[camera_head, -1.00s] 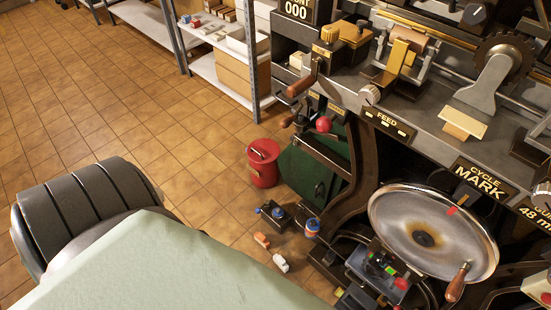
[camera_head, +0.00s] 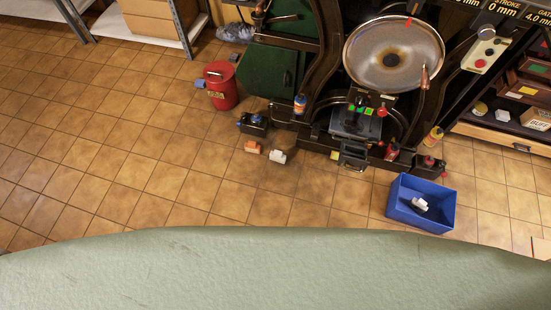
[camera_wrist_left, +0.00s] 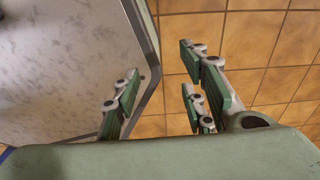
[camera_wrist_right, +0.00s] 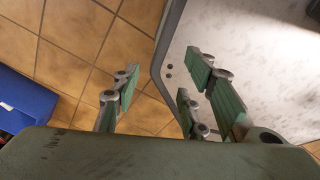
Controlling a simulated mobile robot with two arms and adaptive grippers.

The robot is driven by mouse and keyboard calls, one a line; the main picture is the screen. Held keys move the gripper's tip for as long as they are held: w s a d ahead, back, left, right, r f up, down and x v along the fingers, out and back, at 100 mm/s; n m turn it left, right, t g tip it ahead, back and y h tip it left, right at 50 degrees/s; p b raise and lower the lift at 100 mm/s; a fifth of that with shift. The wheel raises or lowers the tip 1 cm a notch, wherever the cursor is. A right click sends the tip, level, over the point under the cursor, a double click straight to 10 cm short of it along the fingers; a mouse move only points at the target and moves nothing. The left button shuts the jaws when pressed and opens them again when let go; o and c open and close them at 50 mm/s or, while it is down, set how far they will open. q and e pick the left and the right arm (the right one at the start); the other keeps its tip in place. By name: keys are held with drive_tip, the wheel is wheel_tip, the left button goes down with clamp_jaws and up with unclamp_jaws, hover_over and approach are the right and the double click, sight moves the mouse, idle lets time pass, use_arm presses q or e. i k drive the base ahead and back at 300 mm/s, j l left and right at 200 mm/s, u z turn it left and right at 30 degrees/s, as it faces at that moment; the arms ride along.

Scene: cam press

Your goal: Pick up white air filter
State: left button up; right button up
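A small white object (camera_head: 277,157) lies on the tiled floor in front of the machine, beside an orange one. Another white piece (camera_head: 420,204) with a dark part lies in a blue bin (camera_head: 405,222). I cannot tell which of them is the white air filter. My left gripper (camera_wrist_left: 160,92) is open and empty in the left wrist view. My right gripper (camera_wrist_right: 160,92) is open and empty in the right wrist view. Neither gripper shows in the head view, and both are away from the white objects.
The press (camera_head: 330,70) with its large metal disc stands at the back. A red bucket (camera_head: 221,88), an orange block (camera_head: 252,147) and a dark can-like box (camera_head: 252,123) stand on the floor. Shelves (camera_head: 150,30) are at back left. The floor at left is clear.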

sight(277, 156)
drive_tip(key=i+j+z, duration=0.1)
drive_tip(key=z, duration=0.3)
drive_tip(key=i+j+z, duration=0.1)
drive_tip(key=j+z, duration=0.15)
drive_tip(key=z, duration=0.15)
drive_tip(key=j+z, duration=0.25)
drive_tip(key=z, duration=0.15)
drive_tip(key=i, duration=0.05)
